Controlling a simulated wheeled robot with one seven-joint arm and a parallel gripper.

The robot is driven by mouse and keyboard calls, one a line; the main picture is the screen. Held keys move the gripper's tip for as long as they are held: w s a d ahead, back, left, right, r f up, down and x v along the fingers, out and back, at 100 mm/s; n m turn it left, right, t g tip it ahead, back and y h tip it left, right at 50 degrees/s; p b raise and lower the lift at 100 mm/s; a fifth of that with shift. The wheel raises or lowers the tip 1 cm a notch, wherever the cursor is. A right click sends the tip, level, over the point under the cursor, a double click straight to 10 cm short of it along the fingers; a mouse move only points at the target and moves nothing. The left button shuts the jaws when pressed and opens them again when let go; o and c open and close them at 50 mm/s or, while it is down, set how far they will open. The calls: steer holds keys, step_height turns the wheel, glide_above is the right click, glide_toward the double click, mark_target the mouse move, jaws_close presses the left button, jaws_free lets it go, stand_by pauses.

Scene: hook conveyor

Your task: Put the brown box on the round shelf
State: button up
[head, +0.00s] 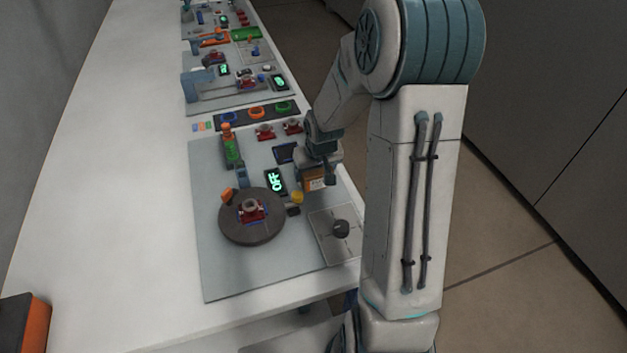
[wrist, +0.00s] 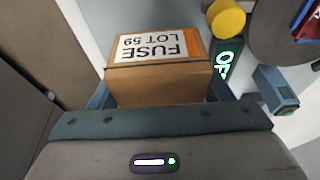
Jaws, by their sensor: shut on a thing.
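The brown box (wrist: 160,82) has a white label reading "FUSE LOT 59" and sits between the fingers of my gripper (wrist: 163,92) in the wrist view. In the head view the brown box (head: 314,180) is just below my gripper (head: 318,172), which is shut on it. Whether its underside touches anything is hidden. A round dark disc (head: 238,232), which looks like the round shelf, lies left of the box. It carries a small red and grey part (head: 251,209) and an orange piece (head: 227,195) at its edge. Part of the disc (wrist: 268,40) shows at the wrist view's upper right.
A display reading "OFF" (head: 276,182) and a yellow knob (head: 297,197) stand between disc and box. A green and orange bottle-like thing (head: 230,145) stands behind the disc. The white table (head: 110,200) is clear at left.

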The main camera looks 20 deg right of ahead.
mark_target(314, 181)
steer(key=shift+s+x, duration=0.2)
steer(key=shift+x, duration=0.85)
steer(key=shift+s+x, duration=0.25)
steer(key=shift+x, duration=0.75)
steer(key=shift+f, duration=0.25)
steer(key=shift+f, duration=0.15)
steer(key=o, duration=1)
steer(key=shift+o, duration=0.2)
steer(key=shift+r, duration=0.2)
